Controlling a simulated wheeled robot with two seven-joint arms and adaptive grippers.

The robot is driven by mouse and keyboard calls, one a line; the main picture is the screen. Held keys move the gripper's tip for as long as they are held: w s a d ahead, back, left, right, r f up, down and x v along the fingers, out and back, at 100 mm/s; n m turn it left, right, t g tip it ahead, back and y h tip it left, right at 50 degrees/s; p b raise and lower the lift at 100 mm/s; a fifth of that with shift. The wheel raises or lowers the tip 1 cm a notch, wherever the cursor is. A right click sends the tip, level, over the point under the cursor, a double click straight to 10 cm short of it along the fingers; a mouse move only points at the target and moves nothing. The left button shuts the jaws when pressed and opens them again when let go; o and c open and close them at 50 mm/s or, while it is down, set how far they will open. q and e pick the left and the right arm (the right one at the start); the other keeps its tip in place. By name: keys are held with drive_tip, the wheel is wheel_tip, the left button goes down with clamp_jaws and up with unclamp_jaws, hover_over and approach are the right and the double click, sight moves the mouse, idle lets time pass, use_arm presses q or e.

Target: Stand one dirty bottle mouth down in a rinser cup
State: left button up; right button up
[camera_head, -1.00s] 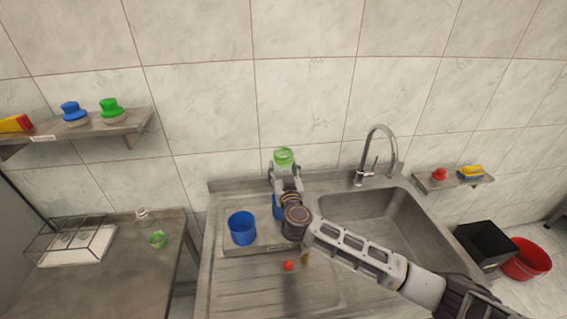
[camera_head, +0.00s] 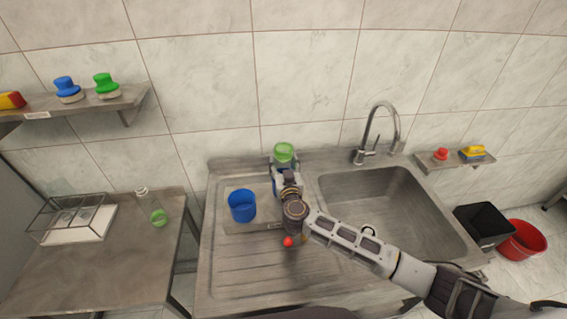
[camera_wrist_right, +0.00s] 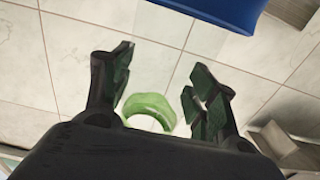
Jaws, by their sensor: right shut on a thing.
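A bottle with a green base (camera_head: 284,152) is in my right gripper (camera_head: 284,165), green end up, above the back of the sink's drainboard. In the right wrist view the green ring (camera_wrist_right: 150,104) of the bottle shows between the two fingers (camera_wrist_right: 163,75). A blue rinser cup (camera_head: 242,206) stands open on the drainboard, left of the gripper. My gripper hides most of the spot below the bottle, so I cannot tell whether its mouth is inside a cup. A second clear bottle (camera_head: 158,216) with a green bottom stands upright on the left table. My left gripper is not in view.
The sink basin (camera_head: 385,210) and faucet (camera_head: 376,135) are right of the gripper. A small red ball (camera_head: 288,242) is just in front of the gripper. A wire rack (camera_head: 70,220) stands on the left table. A black bin (camera_head: 484,224) and a red bucket (camera_head: 524,238) are far right.

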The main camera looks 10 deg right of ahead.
drive_tip(key=shift+f+p, duration=0.4)
drive_tip(key=shift+f, duration=0.15)
idle(0.4)
drive_tip(key=o, duration=0.9)
drive_tip(key=shift+s, duration=0.1)
drive_tip(key=shift+s, duration=5.9)
